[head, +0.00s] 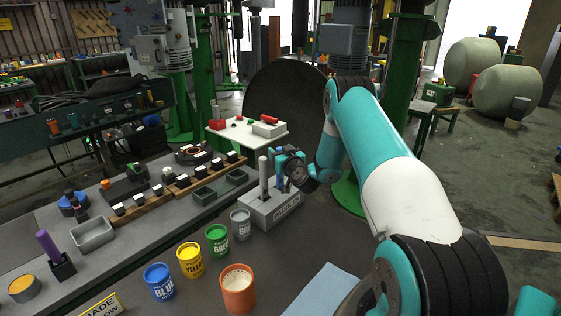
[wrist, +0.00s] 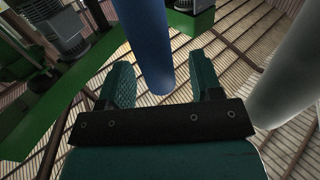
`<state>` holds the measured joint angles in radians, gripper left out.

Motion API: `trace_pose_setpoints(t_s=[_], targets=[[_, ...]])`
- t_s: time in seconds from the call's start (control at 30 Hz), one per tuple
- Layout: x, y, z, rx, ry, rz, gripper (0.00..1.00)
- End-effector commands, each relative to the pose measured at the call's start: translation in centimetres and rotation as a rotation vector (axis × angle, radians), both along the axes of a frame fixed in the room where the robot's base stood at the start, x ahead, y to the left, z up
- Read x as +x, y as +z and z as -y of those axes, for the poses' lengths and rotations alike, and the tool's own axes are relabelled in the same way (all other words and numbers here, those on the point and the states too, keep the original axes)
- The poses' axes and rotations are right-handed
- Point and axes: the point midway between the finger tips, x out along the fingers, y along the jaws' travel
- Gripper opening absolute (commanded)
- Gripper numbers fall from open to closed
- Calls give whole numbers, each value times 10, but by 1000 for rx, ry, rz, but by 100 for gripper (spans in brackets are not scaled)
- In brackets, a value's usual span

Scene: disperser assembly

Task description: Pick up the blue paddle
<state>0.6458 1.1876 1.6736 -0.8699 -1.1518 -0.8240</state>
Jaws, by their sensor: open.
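The blue paddle (wrist: 147,45) shows in the wrist view as a blue shaft that comes down between the two teal fingers of my gripper (wrist: 163,82). I see gaps between the shaft and the fingers, and my gripper is open. In the head view my gripper (head: 281,163) is at the grey paddle holder (head: 274,209), level with the upper part of the paddles, and hides much of the blue paddle. A pale grey paddle (head: 263,172) stands upright in the holder to its left. That paddle also shows close on the right in the wrist view (wrist: 287,75).
Blue (head: 159,281), yellow (head: 190,260), green (head: 217,240) and grey (head: 240,224) cups stand in a row before the holder. An orange cup (head: 238,290) stands nearer. A purple-handled tool (head: 49,245) is upright at left. A white side table (head: 245,134) stands behind.

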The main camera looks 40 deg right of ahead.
Motion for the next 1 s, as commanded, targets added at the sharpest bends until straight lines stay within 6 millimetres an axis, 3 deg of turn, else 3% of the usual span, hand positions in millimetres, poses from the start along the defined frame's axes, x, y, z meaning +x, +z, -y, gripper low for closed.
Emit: trace_pose_setpoints(t_s=[0.2,0.47,0.7,1.0], targets=[[20,2,6,-1,1,0,59],[22,0,7,0,0,-1,59],[22,0,7,0,0,-1,10],[22,1,8,0,0,0,10]])
